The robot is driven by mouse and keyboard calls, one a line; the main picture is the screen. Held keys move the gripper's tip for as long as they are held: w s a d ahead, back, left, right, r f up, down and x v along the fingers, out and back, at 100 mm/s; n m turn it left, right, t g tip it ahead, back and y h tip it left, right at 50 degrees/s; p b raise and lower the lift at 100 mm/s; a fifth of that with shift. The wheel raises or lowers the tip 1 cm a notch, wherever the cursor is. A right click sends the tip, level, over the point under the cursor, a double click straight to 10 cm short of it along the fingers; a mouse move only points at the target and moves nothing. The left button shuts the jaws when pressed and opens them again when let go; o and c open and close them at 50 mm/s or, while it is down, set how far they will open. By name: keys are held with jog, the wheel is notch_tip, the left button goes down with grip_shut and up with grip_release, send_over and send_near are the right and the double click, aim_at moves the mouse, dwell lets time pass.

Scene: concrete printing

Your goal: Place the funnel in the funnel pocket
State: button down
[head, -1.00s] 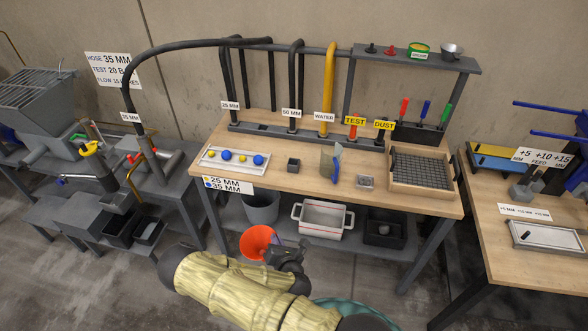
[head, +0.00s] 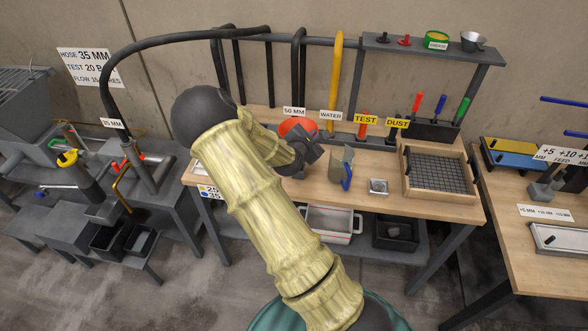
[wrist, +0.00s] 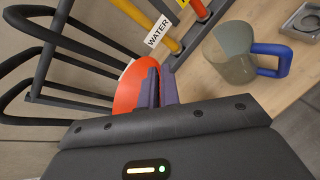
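The orange-red funnel (head: 297,126) is held by my gripper (head: 307,150) above the workbench, in front of the hose rack. In the wrist view the funnel (wrist: 128,86) shows beside the two fingers (wrist: 160,86), which are close together on its wall. Its spout is hidden. I cannot make out the funnel pocket; my arm and gripper cover the left-middle part of the bench top.
A clear jug with a blue handle (head: 346,176) stands just right of my gripper, with a small metal tray (head: 378,187) beyond. A wooden sieve box (head: 407,190) sits at the right. Black hoses (head: 298,60) and a yellow pipe (head: 336,70) rise behind.

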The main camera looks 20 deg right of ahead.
jog(key=shift+s+d+r, duration=0.1)
jog(key=shift+d+r, duration=0.15)
jog(key=shift+r, duration=0.1)
jog(key=shift+f, duration=0.1)
jog(key=b, duration=0.3)
jog(key=shift+w+a+f, duration=0.1)
jog(key=shift+w+f, duration=0.1)
jog(key=shift+f, duration=0.05)
jog(key=b, duration=0.3)
jog(key=shift+w+f+b, duration=0.1)
jog(key=shift+b, duration=1)
jog(key=shift+s+r+b, duration=0.4)
jog(key=shift+r+b, duration=0.1)
jog(key=shift+b, duration=0.75)
